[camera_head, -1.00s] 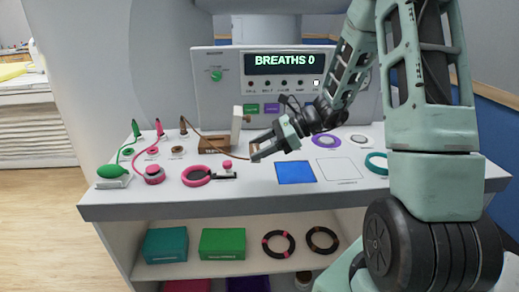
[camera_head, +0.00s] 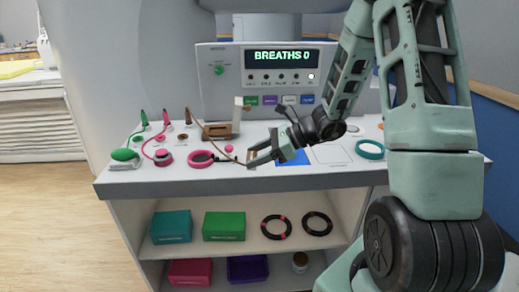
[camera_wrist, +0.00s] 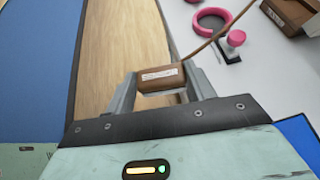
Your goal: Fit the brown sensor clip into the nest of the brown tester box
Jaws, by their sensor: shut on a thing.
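My gripper (camera_head: 252,158) is shut on the brown sensor clip (camera_wrist: 160,78), which carries a white label and sits between the two fingers in the wrist view. In the head view the gripper is near the counter's front edge; in the wrist view, floor shows behind the clip. A thin brown cable (camera_wrist: 212,42) runs from the clip back to a brown plug (camera_head: 187,117). The brown tester box (camera_head: 221,132), with a pale upright post beside it, stands farther back on the counter, left of the gripper. It shows partly in the wrist view (camera_wrist: 291,12). Its nest cannot be made out.
A pink ring (camera_head: 200,159) and a small pink-knobbed stand (camera_wrist: 235,40) lie between gripper and box. A blue square (camera_head: 293,157), a white outlined square (camera_head: 330,153) and a teal ring (camera_head: 369,149) are to the right. A display panel (camera_head: 283,72) stands behind.

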